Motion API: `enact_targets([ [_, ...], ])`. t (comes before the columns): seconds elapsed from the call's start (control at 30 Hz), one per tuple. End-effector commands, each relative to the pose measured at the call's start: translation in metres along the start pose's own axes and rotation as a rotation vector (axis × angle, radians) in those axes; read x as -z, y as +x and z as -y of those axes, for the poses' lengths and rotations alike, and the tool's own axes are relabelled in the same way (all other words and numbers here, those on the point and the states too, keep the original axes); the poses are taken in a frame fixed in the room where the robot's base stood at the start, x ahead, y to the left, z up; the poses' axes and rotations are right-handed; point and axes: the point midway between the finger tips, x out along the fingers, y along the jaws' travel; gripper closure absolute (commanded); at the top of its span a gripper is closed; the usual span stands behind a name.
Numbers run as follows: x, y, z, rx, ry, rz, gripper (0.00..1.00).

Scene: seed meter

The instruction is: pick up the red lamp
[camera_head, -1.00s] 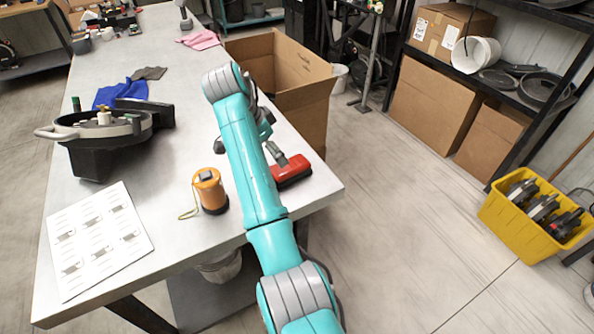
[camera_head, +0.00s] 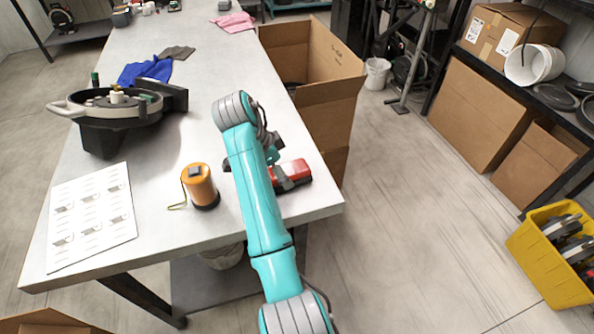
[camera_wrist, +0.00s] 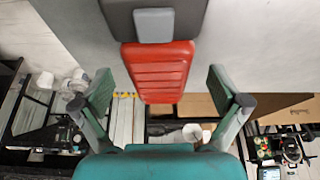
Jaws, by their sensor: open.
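The red lamp (camera_head: 296,170) lies on the grey table near its right edge, partly hidden by my arm and gripper. In the wrist view the lamp (camera_wrist: 160,68) shows a ribbed red body with a dark grey part and a lighter grey block above it. My gripper (camera_head: 274,160) is at the lamp's left end in the head view. In the wrist view my gripper (camera_wrist: 160,78) is open, with one green finger on each side of the red body and a visible gap on both sides. I cannot tell how far the fingertips reach along the lamp.
An orange lantern (camera_head: 200,186) stands left of my arm. An open cardboard box (camera_head: 330,112) stands beside the table's right edge.

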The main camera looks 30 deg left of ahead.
Motion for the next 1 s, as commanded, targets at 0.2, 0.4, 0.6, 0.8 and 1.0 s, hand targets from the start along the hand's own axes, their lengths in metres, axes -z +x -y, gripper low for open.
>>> enact_targets([
  [0.2, -0.0097, 0.0015, -0.0023, 0.001, 0.000, 0.000, 0.02],
  [0.4, -0.0092, 0.0016, -0.0022, 0.001, 0.000, 0.000, 0.10],
  [0.6, -0.0090, 0.0016, -0.0022, 0.001, 0.000, 0.000, 0.60],
  [0.8, -0.0088, 0.0015, -0.0021, 0.001, 0.000, 0.000, 0.69],
  [1.0, -0.0076, 0.0014, -0.0018, 0.001, 0.000, 0.000, 0.69],
])
